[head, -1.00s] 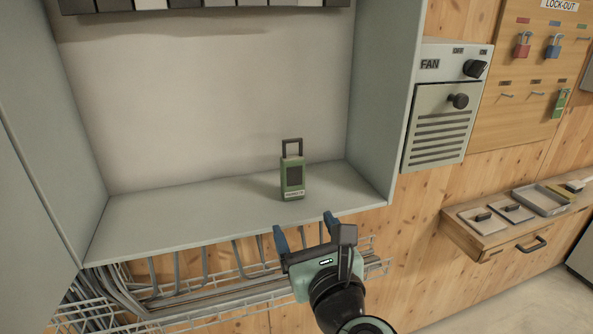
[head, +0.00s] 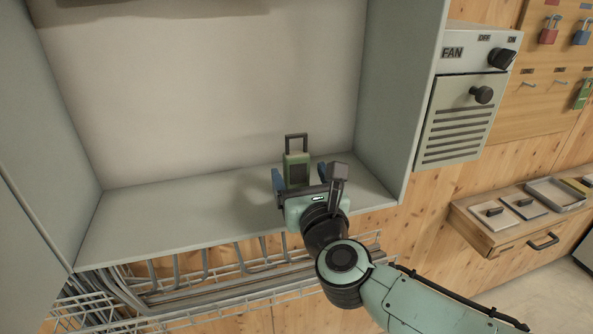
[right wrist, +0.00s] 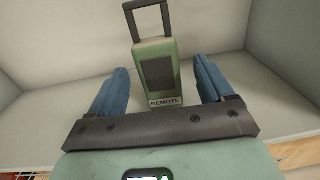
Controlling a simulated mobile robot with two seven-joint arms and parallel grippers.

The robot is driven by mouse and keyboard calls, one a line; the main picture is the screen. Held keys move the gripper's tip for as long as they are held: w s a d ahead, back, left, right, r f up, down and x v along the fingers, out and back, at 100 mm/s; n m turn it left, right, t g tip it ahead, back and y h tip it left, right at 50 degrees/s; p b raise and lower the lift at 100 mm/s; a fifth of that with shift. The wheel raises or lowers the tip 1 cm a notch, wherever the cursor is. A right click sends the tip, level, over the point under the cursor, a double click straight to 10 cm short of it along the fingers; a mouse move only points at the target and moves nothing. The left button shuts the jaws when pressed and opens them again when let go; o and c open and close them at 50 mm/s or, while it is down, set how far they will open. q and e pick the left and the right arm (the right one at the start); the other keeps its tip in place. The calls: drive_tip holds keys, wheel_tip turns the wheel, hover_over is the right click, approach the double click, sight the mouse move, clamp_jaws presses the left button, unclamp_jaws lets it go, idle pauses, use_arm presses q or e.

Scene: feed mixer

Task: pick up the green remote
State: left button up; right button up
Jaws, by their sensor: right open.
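The green remote (head: 296,168) stands upright on the grey cabinet shelf, with a dark handle loop on top. In the head view its lower part is hidden behind my right gripper (head: 299,180). The right wrist view shows the remote (right wrist: 157,74) with a dark panel and a "REMOTE" label. My right gripper (right wrist: 160,92) is open, with its blue fingers on the left and right of the remote's lower part and gaps showing on both sides. I cannot tell how far the remote reaches between the fingertips. My left gripper is not in view.
Cabinet side walls (head: 400,90) stand left and right of the shelf (head: 150,215). A wire cable tray (head: 230,275) hangs below. To the right are a fan panel (head: 468,110), a lock-out board (head: 555,70) and a wooden ledge (head: 500,230). The left shelf area is clear.

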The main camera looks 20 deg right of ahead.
sight(294, 163)
drive_tip(key=w+p, duration=0.1)
drive_tip(key=w, duration=0.4)
drive_tip(key=shift+w, duration=0.1)
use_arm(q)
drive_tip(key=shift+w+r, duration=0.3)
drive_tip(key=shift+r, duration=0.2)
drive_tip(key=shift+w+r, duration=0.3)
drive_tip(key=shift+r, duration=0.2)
use_arm(e)
drive_tip(key=shift+s, duration=0.2)
drive_tip(key=c, duration=1.2)
